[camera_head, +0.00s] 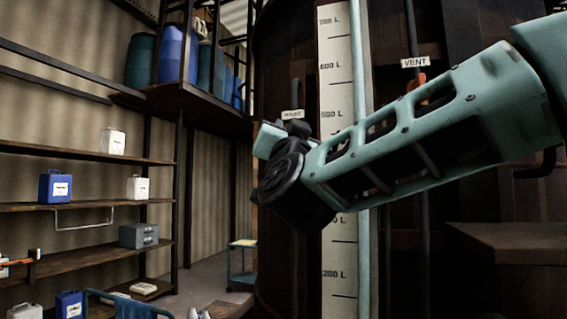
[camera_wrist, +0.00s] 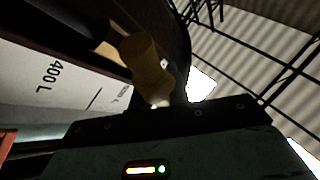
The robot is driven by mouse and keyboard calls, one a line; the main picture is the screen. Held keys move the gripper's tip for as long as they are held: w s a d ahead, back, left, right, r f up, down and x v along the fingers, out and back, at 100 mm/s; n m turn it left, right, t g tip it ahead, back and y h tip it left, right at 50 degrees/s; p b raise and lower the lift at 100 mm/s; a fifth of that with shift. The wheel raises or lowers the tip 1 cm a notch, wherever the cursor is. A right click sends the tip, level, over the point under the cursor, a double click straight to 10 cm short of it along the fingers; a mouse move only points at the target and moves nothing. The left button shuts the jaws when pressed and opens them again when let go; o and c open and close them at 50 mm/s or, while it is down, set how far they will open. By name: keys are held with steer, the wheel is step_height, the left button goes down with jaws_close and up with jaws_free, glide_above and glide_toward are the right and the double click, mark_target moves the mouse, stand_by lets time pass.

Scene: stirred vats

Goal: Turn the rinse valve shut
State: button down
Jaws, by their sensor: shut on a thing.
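The rinse valve's small white label (camera_head: 292,114), its print blurred, sits on the dark vat just left of the white level scale. My gripper (camera_head: 297,128) is right below this label, at the end of my arm, which reaches in from the right. The gripper and wrist hide the valve in the head view. In the wrist view a tan, rounded valve handle (camera_wrist: 148,65) stands just beyond the dark edge of my gripper. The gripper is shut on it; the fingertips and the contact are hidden. The handle's exact angle to its pipe cannot be told.
The level scale (camera_head: 335,75) and a light vertical pipe (camera_head: 361,60) run close beside my gripper. A second, orange valve handle (camera_head: 421,80) shows under the VENT label (camera_head: 416,63). A ledge (camera_head: 510,243) juts out at right. Shelves (camera_head: 80,205) with containers stand at left.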

steer(key=shift+s+d+f+m+g+h+b, duration=0.15)
steer(key=shift+d+f+m+g+h+b, duration=0.25)
steer(key=shift+m+g+h+b, duration=2.4)
steer(key=shift+s+d+f+m+t+h+b, duration=0.3)
steer(key=shift+m+h+b, duration=1.2)
steer(key=shift+m+h, duration=3.35)
steer(key=shift+d+f+m+g+h+b, duration=0.5)
steer(key=shift+m+g+h+b, duration=1.25)
steer(key=shift+m, duration=3.9)
steer(key=shift+d+h+b, duration=0.1)
steer(key=shift+h+b, duration=0.2)
steer(key=shift+b, duration=0.1)
steer(key=c, duration=1.3)
jaws_free()
steer(key=shift+r, duration=0.1)
steer(key=shift+c, duration=0.2)
steer(key=b+v, duration=0.4)
steer(key=v, duration=1.3)
steer(key=shift+f, duration=0.3)
